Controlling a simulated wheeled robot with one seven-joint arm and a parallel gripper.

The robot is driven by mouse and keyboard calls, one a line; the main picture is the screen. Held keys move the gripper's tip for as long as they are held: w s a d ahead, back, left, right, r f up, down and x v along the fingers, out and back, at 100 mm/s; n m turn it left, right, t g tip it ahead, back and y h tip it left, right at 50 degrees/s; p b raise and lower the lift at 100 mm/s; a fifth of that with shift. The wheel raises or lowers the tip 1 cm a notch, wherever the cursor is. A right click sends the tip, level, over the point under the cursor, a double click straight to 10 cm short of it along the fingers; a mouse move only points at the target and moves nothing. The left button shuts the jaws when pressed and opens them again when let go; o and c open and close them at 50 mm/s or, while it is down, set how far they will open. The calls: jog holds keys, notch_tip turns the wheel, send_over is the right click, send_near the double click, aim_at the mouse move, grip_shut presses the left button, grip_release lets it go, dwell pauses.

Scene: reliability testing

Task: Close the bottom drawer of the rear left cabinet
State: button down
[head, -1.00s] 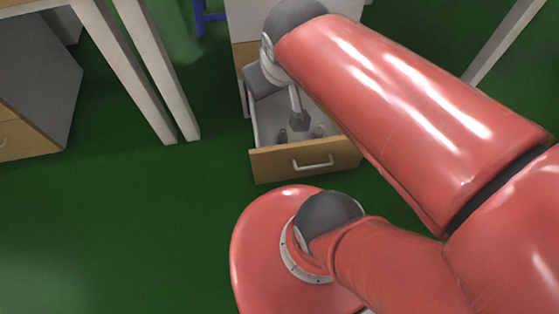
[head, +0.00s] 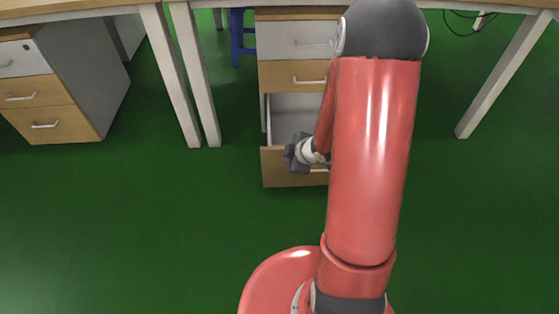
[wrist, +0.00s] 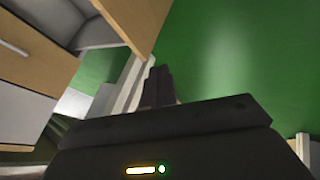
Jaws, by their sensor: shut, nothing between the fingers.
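The bottom drawer (head: 277,177) of the middle cabinet is pulled out. Its wood front and part of its pale inside show in the head view, and my arm hides the right side. Its handle (head: 319,170) shows only in part. The cabinet (head: 292,75) stands under the table with its upper drawers shut. My gripper (head: 296,160) is shut and empty, at the left part of the drawer front's top edge; I cannot tell whether it touches. In the wrist view my closed fingers (wrist: 159,86) point past the wood front (wrist: 138,18) toward the green floor.
Another cabinet (head: 45,95) stands at the left with its drawers shut. White table legs (head: 190,85) stand between the two cabinets, and another leg (head: 500,70) is at the right. A blue stool (head: 238,40) is behind. The green floor (head: 130,215) in front is clear.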

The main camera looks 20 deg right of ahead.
jog(key=b, duration=0.2)
send_near(270, 154)
notch_tip(270, 154, down, 4)
jog(key=s+a, duration=0.2)
jog(key=shift+w+d+f+p, duration=0.1)
jog(key=shift+w+d+p, duration=0.1)
jog(key=shift+w, duration=0.95)
jog(key=shift+w+d+f+p, duration=0.1)
jog(key=shift+w+d+p, duration=0.1)
jog(key=shift+w, duration=0.9)
jog(key=shift+w+r, duration=0.1)
jog(key=shift+w, duration=0.05)
